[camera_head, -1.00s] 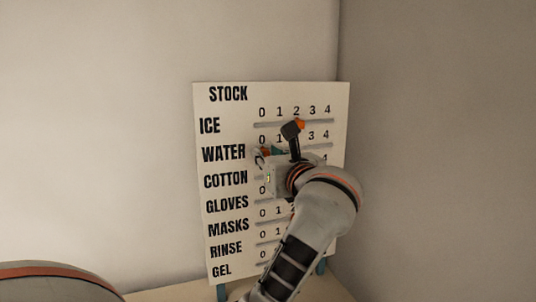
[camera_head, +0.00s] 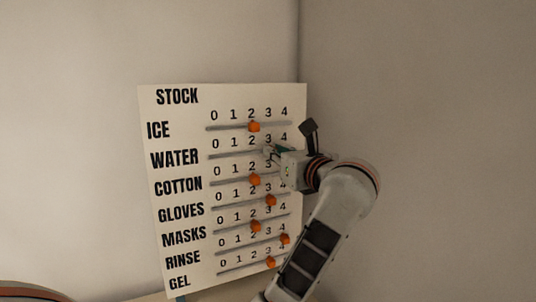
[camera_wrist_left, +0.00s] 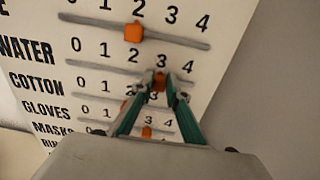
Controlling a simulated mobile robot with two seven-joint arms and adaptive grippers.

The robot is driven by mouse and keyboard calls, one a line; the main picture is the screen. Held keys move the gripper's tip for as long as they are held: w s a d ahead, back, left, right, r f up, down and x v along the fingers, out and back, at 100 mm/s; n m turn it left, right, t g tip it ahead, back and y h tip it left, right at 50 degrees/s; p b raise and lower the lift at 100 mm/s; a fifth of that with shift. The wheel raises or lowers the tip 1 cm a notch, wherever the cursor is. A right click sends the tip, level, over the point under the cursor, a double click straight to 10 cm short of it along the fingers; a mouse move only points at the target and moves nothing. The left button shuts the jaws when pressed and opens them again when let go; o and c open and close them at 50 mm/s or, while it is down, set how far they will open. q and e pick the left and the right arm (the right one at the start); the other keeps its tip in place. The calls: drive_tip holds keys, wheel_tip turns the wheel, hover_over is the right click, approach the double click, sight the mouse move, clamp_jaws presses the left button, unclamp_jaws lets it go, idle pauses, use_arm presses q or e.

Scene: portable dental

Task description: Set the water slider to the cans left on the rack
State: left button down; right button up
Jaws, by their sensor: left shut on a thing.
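The white stock board (camera_head: 160,120) stands upright against the wall, with rows of numbers 0 to 4 above grey slider tracks. The WATER row's track (camera_head: 228,155) is the second from the top. My left gripper (camera_head: 268,152) reaches in from the right of the board and is shut on the orange water slider knob (camera_wrist_left: 160,83). In the left wrist view the knob sits between the green fingertips, below the number 3 of the WATER row. The fingers partly hide it. No rack or cans show in these views. My right gripper is not in view.
The ICE knob (camera_head: 254,126) sits at 2 just above. The COTTON knob (camera_head: 255,180) is close below the gripper, at 2. GLOVES (camera_head: 271,200), MASKS (camera_head: 256,227), RINSE (camera_head: 285,238) and GEL (camera_head: 271,261) knobs lie lower. A bare wall is to the right.

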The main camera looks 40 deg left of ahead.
use_arm(q)
drive_tip(key=shift+s, duration=0.1)
drive_tip(key=c, duration=2)
unclamp_jaws()
drive_tip(key=shift+o, duration=0.2)
drive_tip(key=v, duration=0.7)
drive_tip(key=shift+s+d, duration=0.15)
drive_tip(key=shift+d, duration=0.05)
drive_tip(key=shift+d, duration=0.1)
